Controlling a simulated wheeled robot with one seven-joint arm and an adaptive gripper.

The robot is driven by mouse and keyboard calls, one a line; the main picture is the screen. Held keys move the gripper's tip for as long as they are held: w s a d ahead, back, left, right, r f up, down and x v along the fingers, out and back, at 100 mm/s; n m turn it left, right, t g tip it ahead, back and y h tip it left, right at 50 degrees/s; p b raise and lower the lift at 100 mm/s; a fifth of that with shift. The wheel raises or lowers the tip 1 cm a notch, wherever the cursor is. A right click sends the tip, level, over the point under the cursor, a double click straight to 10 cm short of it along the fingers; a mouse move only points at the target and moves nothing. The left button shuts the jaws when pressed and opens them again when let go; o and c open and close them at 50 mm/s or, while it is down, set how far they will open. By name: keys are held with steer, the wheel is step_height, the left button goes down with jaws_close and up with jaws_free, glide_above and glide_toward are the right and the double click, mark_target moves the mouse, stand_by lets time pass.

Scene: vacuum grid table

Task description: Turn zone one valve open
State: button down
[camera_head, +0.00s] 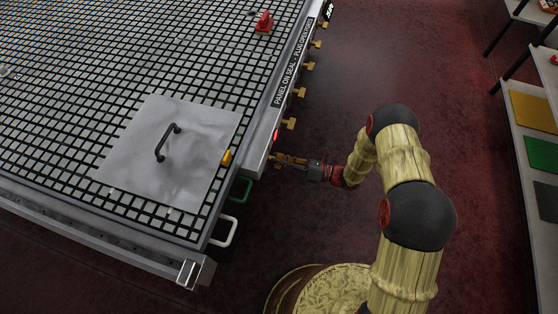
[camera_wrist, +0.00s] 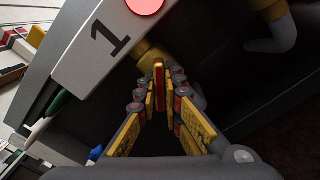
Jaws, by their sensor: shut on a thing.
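The zone one valve (camera_wrist: 151,52) is yellow and sits under the table's side, beside the plate marked 1 (camera_wrist: 105,38). A red round light (camera_wrist: 145,5) glows on that plate. In the head view my gripper (camera_head: 286,160) is at the table's right side, next to the red light (camera_head: 276,134). The fingers hide most of the valve there, and its exact turn is hard to tell.
Several more yellow valves, such as this one (camera_head: 289,124), line the table's side (camera_head: 265,128). A grey panel with a black handle (camera_head: 165,160) lies on the grid. Green (camera_head: 240,189) and white (camera_head: 225,232) handles stick out nearby. Shelves (camera_head: 522,92) stand at the right; the floor between is clear.

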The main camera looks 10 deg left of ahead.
steer(key=n, duration=0.4)
steer(key=shift+f+n, duration=0.15)
steer(key=shift+n, duration=0.15)
steer(key=shift+n+b, duration=0.45)
steer(key=shift+n, duration=1.25)
steer(key=c, duration=1.9)
jaws_free()
steer(key=d, duration=0.8)
steer(key=s+d, duration=0.1)
steer(key=d, duration=0.3)
